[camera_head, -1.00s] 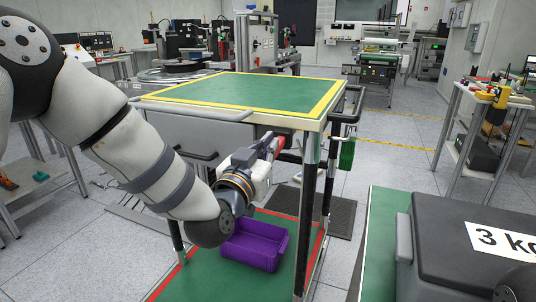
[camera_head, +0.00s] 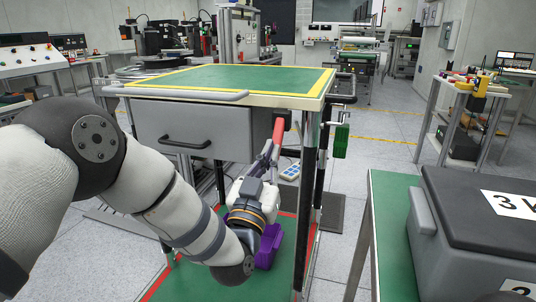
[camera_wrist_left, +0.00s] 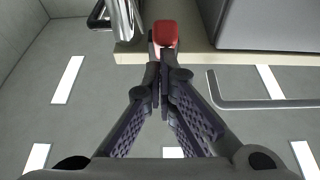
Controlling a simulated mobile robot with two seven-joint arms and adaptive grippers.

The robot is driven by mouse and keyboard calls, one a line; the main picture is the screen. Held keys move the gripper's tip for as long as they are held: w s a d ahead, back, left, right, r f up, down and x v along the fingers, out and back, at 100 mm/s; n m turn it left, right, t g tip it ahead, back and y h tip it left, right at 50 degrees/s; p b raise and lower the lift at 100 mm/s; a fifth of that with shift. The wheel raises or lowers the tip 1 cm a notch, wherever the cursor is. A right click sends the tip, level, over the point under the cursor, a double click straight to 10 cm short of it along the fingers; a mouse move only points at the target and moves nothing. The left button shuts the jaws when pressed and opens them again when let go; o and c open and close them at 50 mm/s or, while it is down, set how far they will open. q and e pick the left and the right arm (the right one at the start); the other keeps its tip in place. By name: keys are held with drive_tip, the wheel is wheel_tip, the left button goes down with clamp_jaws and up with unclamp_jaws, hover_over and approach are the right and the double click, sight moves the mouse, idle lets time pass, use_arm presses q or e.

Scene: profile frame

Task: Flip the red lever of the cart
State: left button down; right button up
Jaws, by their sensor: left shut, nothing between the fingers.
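The cart (camera_head: 240,88) has a green top with a yellow border, and a grey drawer under it. The red lever (camera_head: 278,130) is below the top, to the right of the drawer. My left gripper (camera_head: 269,158) is just below the lever, reaching up toward it. In the left wrist view the lever's red end (camera_wrist_left: 165,33) lies just beyond the fingertips (camera_wrist_left: 163,80). The fingers are shut together with nothing between them. I cannot tell whether they touch the lever. My right gripper is out of view.
A purple bin (camera_head: 270,245) sits on the cart's lower green shelf, partly hidden by my left arm. A green item (camera_head: 341,141) hangs at the cart's right side. A dark grey case (camera_head: 480,225) stands on a green surface at the right.

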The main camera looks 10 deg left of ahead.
use_arm(q)
drive_tip(key=shift+w+d+f, duration=0.1)
drive_tip(key=shift+w+f, duration=0.2)
drive_tip(key=shift+f, duration=0.25)
drive_tip(key=shift+w+d+f, duration=0.1)
drive_tip(key=shift+w+f, duration=0.2)
drive_tip(key=shift+f, duration=0.2)
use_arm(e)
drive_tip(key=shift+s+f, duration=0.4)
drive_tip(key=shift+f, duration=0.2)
use_arm(q)
drive_tip(key=shift+f+b, duration=0.1)
drive_tip(key=shift+b, duration=0.2)
